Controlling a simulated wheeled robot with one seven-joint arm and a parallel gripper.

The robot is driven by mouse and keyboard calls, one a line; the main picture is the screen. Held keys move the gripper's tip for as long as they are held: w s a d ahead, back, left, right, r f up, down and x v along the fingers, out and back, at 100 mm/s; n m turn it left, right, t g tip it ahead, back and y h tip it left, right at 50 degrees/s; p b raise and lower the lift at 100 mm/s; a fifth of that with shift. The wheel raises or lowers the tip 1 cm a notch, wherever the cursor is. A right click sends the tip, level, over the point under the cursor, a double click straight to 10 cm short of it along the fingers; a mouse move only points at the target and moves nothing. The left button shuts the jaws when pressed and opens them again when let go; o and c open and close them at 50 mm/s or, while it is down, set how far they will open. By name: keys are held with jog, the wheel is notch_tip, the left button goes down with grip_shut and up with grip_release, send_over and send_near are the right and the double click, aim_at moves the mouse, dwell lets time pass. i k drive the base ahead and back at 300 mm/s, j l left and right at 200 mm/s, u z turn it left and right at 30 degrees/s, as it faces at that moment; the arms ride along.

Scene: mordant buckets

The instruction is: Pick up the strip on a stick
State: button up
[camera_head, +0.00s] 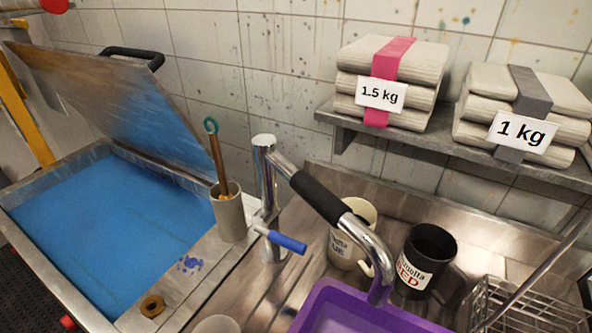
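A brown stick (217,160) with a teal ring (210,125) at its top stands nearly upright in a grey cylindrical holder (229,215). A second, shorter brown end shows beside it at the holder's mouth. The lower part of the stick is hidden inside the holder. I cannot make out a strip on it, and no other strip on a stick is clearly visible. The holder stands on the metal ledge between the blue vat and the sink tap. My gripper is not in view.
A blue-filled vat (110,230) with a raised lid (115,95) lies left. A chrome tap (265,185) with a blue lever stands close right of the holder. Beyond are a white mug (345,250), black mug (425,255), purple basin (350,310) and wire rack (530,310). Folded cloth stacks (392,75) sit above.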

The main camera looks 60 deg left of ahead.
aim_at(226, 194)
jog(key=u, duration=1.9)
